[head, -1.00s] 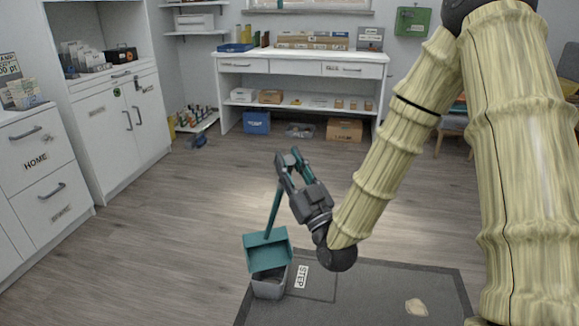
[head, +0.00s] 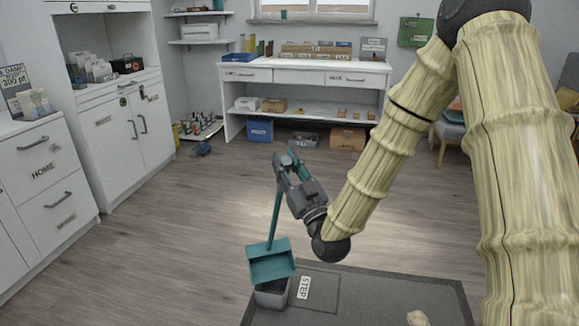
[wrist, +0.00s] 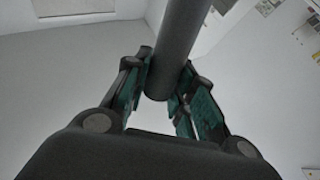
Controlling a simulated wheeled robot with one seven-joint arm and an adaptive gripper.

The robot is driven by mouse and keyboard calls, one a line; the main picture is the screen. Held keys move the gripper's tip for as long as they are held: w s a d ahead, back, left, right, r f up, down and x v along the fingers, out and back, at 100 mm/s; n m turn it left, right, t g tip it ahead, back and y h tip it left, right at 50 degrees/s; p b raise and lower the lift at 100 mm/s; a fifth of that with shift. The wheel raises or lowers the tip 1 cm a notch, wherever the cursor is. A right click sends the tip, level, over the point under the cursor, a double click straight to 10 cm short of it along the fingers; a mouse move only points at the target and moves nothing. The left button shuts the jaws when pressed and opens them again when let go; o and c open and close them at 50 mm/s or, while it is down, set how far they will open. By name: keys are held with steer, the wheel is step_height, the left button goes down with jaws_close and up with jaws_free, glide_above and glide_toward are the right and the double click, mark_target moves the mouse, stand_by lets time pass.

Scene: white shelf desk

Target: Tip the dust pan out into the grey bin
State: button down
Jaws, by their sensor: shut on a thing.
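The teal dust pan (head: 270,262) hangs at the end of its long upright handle (head: 274,218), right above the grey bin (head: 272,296). The pan covers the back of the bin's opening; a dark part of the opening shows below it. I cannot see any contents in the pan, and cannot tell whether pan and bin touch. My gripper (head: 289,167) is shut on the upper part of the handle. In the wrist view the handle (wrist: 176,50) sits between the teal-padded fingers (wrist: 160,92).
The bin stands at the left edge of a dark grey mat (head: 390,296), beside a "STEP" label (head: 304,287). A pale beige lump (head: 417,318) lies on the mat. White drawers (head: 45,180) stand left, a white shelf desk (head: 305,90) at the back. The wooden floor between is clear.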

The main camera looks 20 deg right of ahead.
steer(key=shift+w+d+r+g+p, duration=0.1)
steer(key=shift+w+r+p, duration=0.2)
steer(key=shift+w, duration=0.3)
steer(key=shift+w+r+g+p, duration=0.1)
steer(key=shift+w+r+p, duration=0.15)
steer(key=shift+w+p, duration=0.25)
steer(key=shift+w+d+r+g+p, duration=0.1)
steer(key=shift+w+r+p, duration=0.15)
steer(key=shift+w, duration=0.4)
steer(key=w+r+g+p, duration=0.1)
steer(key=w+p, duration=0.3)
steer(key=w, duration=0.5)
steer(key=w+d+r+m+g+p, duration=0.1)
steer(key=w+r+g+p, duration=0.1)
steer(key=w, duration=0.8)
steer(key=w+d+r+g+h+p, duration=0.1)
steer(key=w+r+p, duration=0.3)
steer(key=w, duration=0.6)
steer(key=shift+g+p, duration=0.4)
steer(key=shift+p, duration=0.9)
steer(key=shift+w+r, duration=0.1)
steer(key=shift+w, duration=0.05)
